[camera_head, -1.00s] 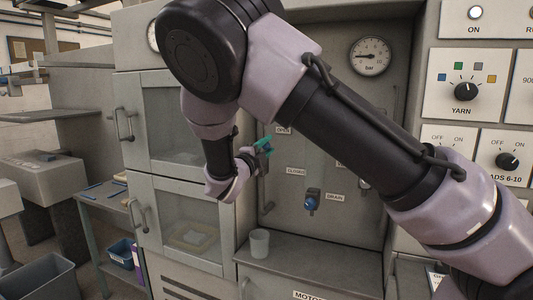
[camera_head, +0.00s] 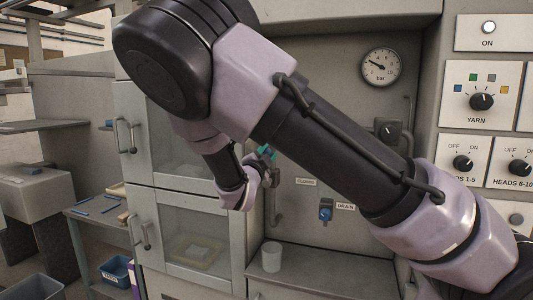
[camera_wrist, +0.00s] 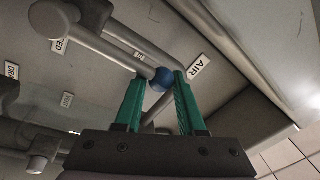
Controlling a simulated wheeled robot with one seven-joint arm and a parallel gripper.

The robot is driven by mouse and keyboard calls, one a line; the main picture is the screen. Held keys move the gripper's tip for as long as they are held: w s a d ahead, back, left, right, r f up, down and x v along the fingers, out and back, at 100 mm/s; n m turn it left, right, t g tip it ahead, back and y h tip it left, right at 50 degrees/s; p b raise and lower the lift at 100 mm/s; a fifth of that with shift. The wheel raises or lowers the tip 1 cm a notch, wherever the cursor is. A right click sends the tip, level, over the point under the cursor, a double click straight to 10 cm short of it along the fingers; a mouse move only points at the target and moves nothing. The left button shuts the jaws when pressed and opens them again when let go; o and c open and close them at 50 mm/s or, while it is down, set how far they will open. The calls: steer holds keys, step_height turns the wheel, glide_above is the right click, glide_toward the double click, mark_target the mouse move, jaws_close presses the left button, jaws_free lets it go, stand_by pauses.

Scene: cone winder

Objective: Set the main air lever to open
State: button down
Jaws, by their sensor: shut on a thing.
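The main air lever shows in the wrist view as a grey bar with a blue end (camera_wrist: 161,80), beside the AIR label (camera_wrist: 198,67). My gripper (camera_wrist: 161,92) has its two green fingers on either side of the blue end, closed on it. In the head view my gripper (camera_head: 267,153) is at the panel, above and left of the CLOSED label (camera_head: 306,182). My arm and gripper hide most of the lever there, and the OPEN label is not visible.
A blue drain valve (camera_head: 326,212) sits below right of my gripper. A pressure gauge (camera_head: 381,67) is at the upper right, and a white cup (camera_head: 271,256) stands on the ledge below. Glass-doored cabinets (camera_head: 172,135) are close on the left.

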steer(key=shift+a+f, duration=0.1)
steer(key=shift+f, duration=0.2)
steer(key=shift+c, duration=2.4)
jaws_free()
steer(key=shift+r, duration=0.1)
steer(key=v, duration=1)
steer(key=shift+s, duration=0.35)
steer(key=shift+a, duration=0.1)
